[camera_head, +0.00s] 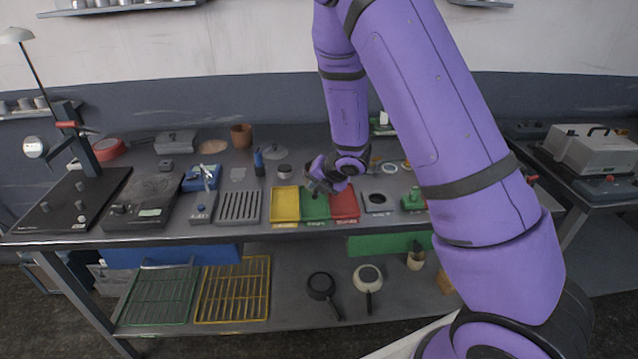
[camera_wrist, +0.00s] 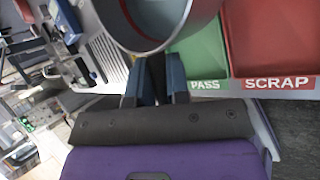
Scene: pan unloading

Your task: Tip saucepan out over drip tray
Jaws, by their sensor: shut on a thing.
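The saucepan (camera_wrist: 185,38) shows at the top of the wrist view as a round grey vessel, cut off by the frame edge. Its contents cannot be made out. My gripper (camera_wrist: 155,82) is shut just below it, apparently on its handle, which is mostly hidden between the fingers. In the head view my gripper (camera_head: 325,182) is over the coloured trays, and the pan is hard to separate from the wrist. The grey slotted tray, likely the drip tray (camera_head: 239,207), lies on the bench to the left; its slots also show in the wrist view (camera_wrist: 108,52).
Yellow (camera_head: 285,204), green (camera_head: 314,207) and red (camera_head: 345,203) trays sit side by side on the bench. A blue fixture (camera_head: 202,178) stands left of the slotted tray. A dark bottle (camera_head: 259,162) stands behind. Two pans (camera_head: 321,286) (camera_head: 368,275) are on the lower shelf.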

